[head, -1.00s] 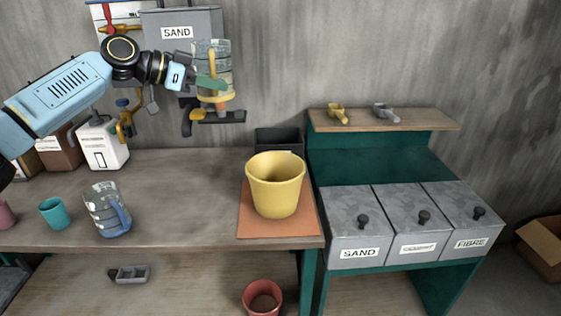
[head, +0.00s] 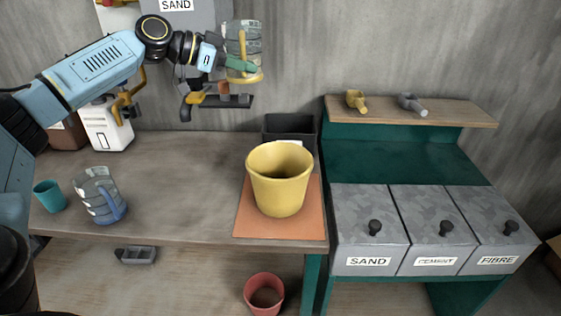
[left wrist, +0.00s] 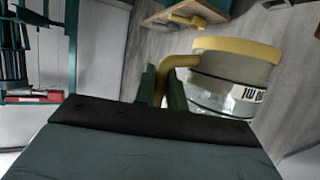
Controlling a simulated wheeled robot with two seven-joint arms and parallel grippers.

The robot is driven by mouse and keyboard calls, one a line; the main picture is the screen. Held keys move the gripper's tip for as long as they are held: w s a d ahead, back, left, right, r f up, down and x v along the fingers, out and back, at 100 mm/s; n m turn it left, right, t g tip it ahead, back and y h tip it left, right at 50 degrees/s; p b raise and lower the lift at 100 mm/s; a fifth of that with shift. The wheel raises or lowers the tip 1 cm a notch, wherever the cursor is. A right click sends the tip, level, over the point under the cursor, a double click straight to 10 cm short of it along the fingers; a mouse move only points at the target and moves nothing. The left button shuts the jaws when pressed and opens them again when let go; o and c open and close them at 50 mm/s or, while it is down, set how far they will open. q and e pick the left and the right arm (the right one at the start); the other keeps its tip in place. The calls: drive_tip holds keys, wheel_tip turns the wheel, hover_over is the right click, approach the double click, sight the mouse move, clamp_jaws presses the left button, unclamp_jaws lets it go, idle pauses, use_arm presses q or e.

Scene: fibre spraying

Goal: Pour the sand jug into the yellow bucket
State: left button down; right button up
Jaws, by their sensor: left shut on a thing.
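My left gripper (head: 236,64) is shut on the yellow handle of a clear jug with a yellow base, the sand jug (head: 244,40). It holds the jug up in the air near the wall, in front of the sand dispenser (head: 190,18). In the left wrist view the jug (left wrist: 232,88) shows with its yellow handle between the green fingers (left wrist: 163,85). How full the jug is cannot be told. The yellow bucket (head: 279,183) stands upright on an orange mat (head: 308,225), below and to the right of the jug. My right gripper is not in view.
A clear jug with a blue handle (head: 99,196) and a teal cup (head: 49,196) stand at the left of the table (head: 180,190). A dark bin (head: 290,130) is behind the bucket. Lidded sand, cement and fibre boxes (head: 368,228) stand at the right.

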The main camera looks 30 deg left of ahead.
sight(246, 81)
use_arm(q)
drive_tip(key=f, duration=0.2)
drive_tip(key=f+b, duration=0.1)
drive_tip(key=shift+w+f, duration=0.25)
drive_tip(key=shift+f, duration=0.15)
drive_tip(key=shift+s, duration=0.1)
